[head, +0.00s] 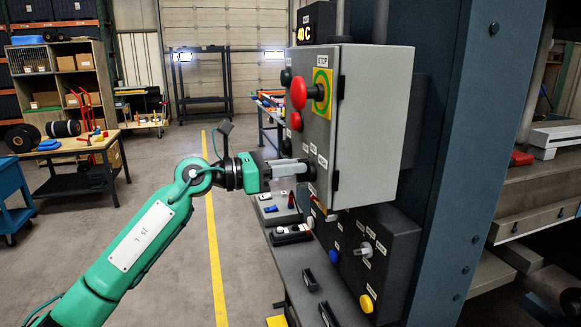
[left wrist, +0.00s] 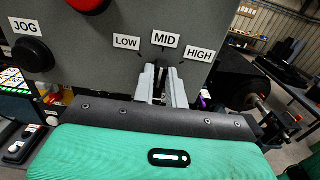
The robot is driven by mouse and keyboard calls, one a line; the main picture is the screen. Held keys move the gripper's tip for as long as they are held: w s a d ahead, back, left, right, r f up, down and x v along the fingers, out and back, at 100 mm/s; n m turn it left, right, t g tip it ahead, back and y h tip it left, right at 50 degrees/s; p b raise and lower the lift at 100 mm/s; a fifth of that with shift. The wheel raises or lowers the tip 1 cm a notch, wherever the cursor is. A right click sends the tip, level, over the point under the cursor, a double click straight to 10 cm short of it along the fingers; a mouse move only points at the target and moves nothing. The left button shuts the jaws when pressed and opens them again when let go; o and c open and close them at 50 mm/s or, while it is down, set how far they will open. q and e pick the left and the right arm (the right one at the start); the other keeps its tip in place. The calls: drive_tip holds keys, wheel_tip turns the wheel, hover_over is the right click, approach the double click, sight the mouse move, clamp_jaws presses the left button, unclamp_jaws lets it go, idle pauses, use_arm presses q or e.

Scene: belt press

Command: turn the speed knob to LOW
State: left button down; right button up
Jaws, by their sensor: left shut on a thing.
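My left gripper (head: 302,170) reaches the front panel of the grey control box (head: 372,120) from the left. In the left wrist view the gripper (left wrist: 161,88) has its two fingers closed around the speed knob (left wrist: 160,80), most of which they hide. The labels LOW (left wrist: 126,42), MID (left wrist: 165,40) and HIGH (left wrist: 199,54) sit in an arc above the fingers. The fingers point roughly toward MID, but I cannot make out the knob's pointer. My right gripper is in neither view.
A red stop button (head: 298,92) on a yellow-green plate and a black JOG button (left wrist: 32,54) are on the same panel. Below is a dark box with a blue button (head: 334,255), a grey knob and a yellow button (head: 366,303). Open floor lies left.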

use_arm(q)
drive_tip(key=shift+n, duration=0.3)
drive_tip(key=n+p, duration=0.1)
drive_tip(key=n, duration=0.2)
drive_tip(key=w+n+p, duration=0.1)
drive_tip(key=n, duration=0.2)
drive_tip(key=n+p, duration=0.1)
drive_tip(key=n, duration=0.2)
drive_tip(key=shift+w+a+f, duration=0.2)
drive_tip(key=shift+a+f, duration=0.05)
idle(0.4)
drive_tip(key=c, duration=1.4)
unclamp_jaws()
drive_tip(key=shift+c, duration=0.2)
drive_tip(key=shift+f, duration=0.1)
